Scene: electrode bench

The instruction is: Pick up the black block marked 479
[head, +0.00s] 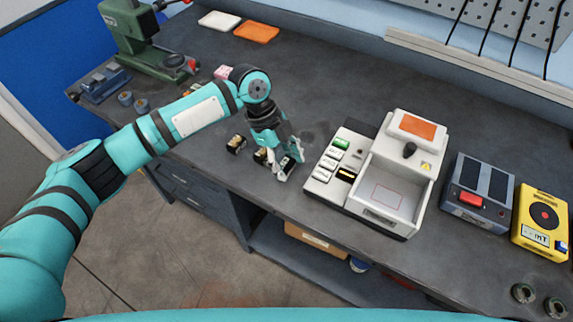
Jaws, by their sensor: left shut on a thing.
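My left gripper (283,165) reaches down to the bench top, left of the white machine. It is shut on a small black block, mostly hidden by the fingers. Two other small black blocks with pale gold tops stand close by: one block (236,143) to the left of the gripper, and one block (261,156) right beside the fingers. The markings on the blocks are too small to read, so I cannot tell which is 479. My right gripper is out of view.
The white machine (425,165) has a tray and a row of labelled slots. A grey box with a red switch (472,199) and a yellow meter (541,222) stand to its right. A green press (135,35) is at the far left. The bench's front edge is near the gripper.

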